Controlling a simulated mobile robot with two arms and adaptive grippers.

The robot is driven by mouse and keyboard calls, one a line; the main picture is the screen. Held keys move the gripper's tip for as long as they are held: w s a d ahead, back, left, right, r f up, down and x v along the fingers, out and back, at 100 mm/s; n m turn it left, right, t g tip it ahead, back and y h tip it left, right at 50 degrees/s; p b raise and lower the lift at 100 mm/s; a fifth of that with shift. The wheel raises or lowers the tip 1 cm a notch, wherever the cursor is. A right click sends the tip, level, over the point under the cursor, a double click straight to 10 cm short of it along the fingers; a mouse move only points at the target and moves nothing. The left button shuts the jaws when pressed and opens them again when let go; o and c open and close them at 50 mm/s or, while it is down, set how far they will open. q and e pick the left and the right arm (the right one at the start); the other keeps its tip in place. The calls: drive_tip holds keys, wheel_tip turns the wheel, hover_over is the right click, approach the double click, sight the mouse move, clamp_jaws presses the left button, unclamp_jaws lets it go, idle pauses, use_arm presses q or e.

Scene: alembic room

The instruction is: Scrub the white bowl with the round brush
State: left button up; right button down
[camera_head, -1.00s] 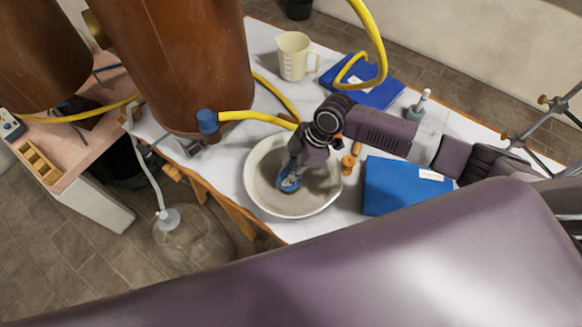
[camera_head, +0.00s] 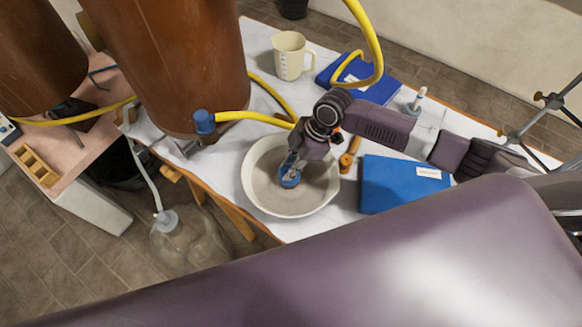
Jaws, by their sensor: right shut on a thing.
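The white bowl (camera_head: 262,199) stands upright near the table's front edge. My right gripper (camera_head: 291,166) reaches down over the bowl from the right. It is shut on what looks like the round brush (camera_head: 289,180), whose round blue end shows low inside the bowl. The fingers and wrist hide most of the brush, and I cannot tell whether it touches the bowl's inner wall. My left gripper is out of view.
A blue box (camera_head: 385,190) and a small orange-brown tool (camera_head: 346,161) lie right of the bowl. A yellow hose (camera_head: 255,116) passes behind it. A large copper vessel (camera_head: 170,70), beige jug (camera_head: 290,58) and blue book (camera_head: 340,72) stand farther back.

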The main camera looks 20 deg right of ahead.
drive_tip(key=shift+s+a+p, duration=0.35)
drive_tip(key=shift+s+a, duration=0.25)
drive_tip(key=shift+s, duration=0.05)
drive_tip(key=shift+s+d, duration=0.2)
drive_tip(key=shift+d, duration=0.35)
drive_tip(key=shift+s+d, duration=0.15)
drive_tip(key=shift+d, duration=0.4)
drive_tip(key=shift+w+a, duration=0.15)
drive_tip(key=shift+w, duration=0.45)
drive_tip(key=shift+w+a, duration=0.15)
drive_tip(key=shift+w, duration=0.45)
drive_tip(key=shift+s+a+r+p, duration=0.15)
drive_tip(key=shift+s+a+p, duration=0.15)
drive_tip(key=shift+s+a, duration=0.35)
drive_tip(key=shift+s, duration=0.05)
drive_tip(key=shift+s+a, duration=0.1)
drive_tip(key=shift+a, duration=0.1)
drive_tip(key=shift+p, duration=0.3)
